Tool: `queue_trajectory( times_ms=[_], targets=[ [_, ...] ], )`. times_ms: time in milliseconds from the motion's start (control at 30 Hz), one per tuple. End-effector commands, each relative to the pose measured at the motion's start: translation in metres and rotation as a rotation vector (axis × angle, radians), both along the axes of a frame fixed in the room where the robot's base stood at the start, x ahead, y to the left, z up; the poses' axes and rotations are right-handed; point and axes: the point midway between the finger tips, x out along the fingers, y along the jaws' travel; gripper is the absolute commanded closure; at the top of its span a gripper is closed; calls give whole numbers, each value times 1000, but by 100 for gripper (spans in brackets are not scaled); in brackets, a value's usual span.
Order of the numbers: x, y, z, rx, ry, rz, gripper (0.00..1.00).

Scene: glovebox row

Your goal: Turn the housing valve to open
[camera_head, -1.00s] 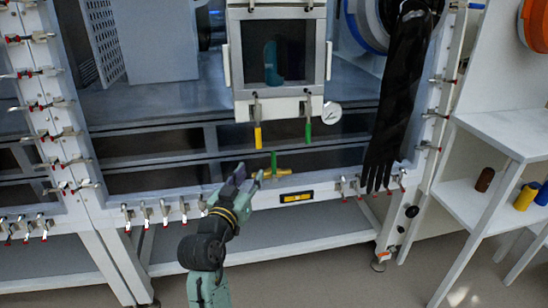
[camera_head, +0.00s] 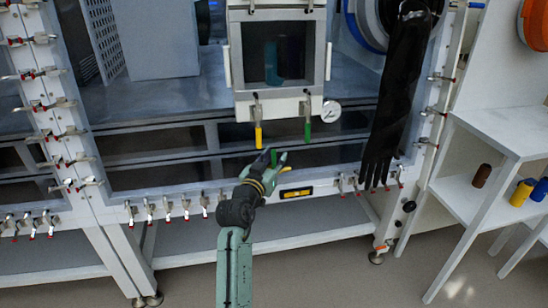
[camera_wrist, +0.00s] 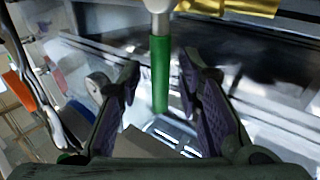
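The housing valve's green handle (camera_head: 273,157) stands upright in front of the lower frame of the glovebox. In the wrist view, the green handle (camera_wrist: 160,75) hangs from a pale metal stem, with brass-coloured metal at the top edge. My gripper (camera_head: 275,161) is at the valve and hides most of its brass body in the head view. In the wrist view, my gripper (camera_wrist: 163,92) is open, with one dark pad on each side of the handle. Gaps show on both sides, and I see no contact.
Above hang a yellow handle (camera_head: 258,137) and another green handle (camera_head: 308,131) under the window box, beside a round gauge (camera_head: 331,111). A black glove (camera_head: 395,100) hangs to the right.

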Motion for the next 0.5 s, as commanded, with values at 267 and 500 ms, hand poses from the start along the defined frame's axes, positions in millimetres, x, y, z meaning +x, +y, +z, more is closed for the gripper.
queue_trajectory(
  times_ms=[267, 500],
  targets=[
    [0, 0, 0, 0, 0, 0, 74],
    [0, 0, 0, 0, 0, 0, 90]
  ],
)
